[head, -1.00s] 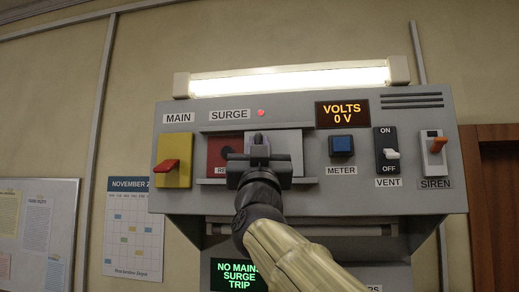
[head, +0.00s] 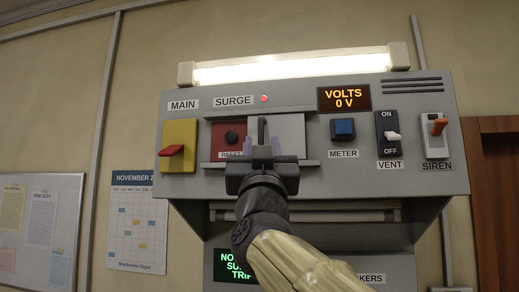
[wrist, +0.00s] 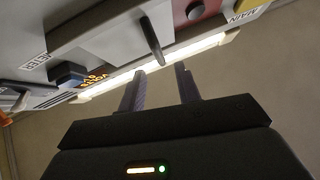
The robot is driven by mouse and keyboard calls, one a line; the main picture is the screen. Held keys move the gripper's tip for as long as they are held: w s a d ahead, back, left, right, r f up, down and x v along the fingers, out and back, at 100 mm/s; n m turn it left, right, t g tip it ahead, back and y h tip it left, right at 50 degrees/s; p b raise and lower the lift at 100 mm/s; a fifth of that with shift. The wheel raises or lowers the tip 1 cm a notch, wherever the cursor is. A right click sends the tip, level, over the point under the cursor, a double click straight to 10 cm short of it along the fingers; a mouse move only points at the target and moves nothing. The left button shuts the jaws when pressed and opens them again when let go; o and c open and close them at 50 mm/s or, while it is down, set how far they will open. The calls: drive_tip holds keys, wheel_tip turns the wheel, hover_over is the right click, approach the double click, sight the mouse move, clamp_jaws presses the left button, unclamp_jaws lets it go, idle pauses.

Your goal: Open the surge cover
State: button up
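The surge cover (head: 288,129) is a grey sliding panel between two rails, below the SURGE label. It stands at the right part of the rails. To its left a red recess (head: 219,134) shows, with a dark round button (head: 231,137) and a RESET label. The cover's dark upright handle (head: 262,131) also shows in the wrist view (wrist: 150,38). My gripper (head: 262,147) is in front of the cover's lower part. In the wrist view its two fingers (wrist: 160,70) are apart with nothing between them, and the handle is just beyond the tips.
The red main lever (head: 172,151) is left of the recess. A lit lamp (head: 290,70) tops the console. A red light (head: 264,98) glows beside SURGE.

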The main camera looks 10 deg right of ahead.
drive_tip(key=b+v, duration=0.6)
drive_tip(key=v, duration=0.5)
drive_tip(key=shift+b, duration=0.4)
drive_tip(key=shift+r, duration=0.1)
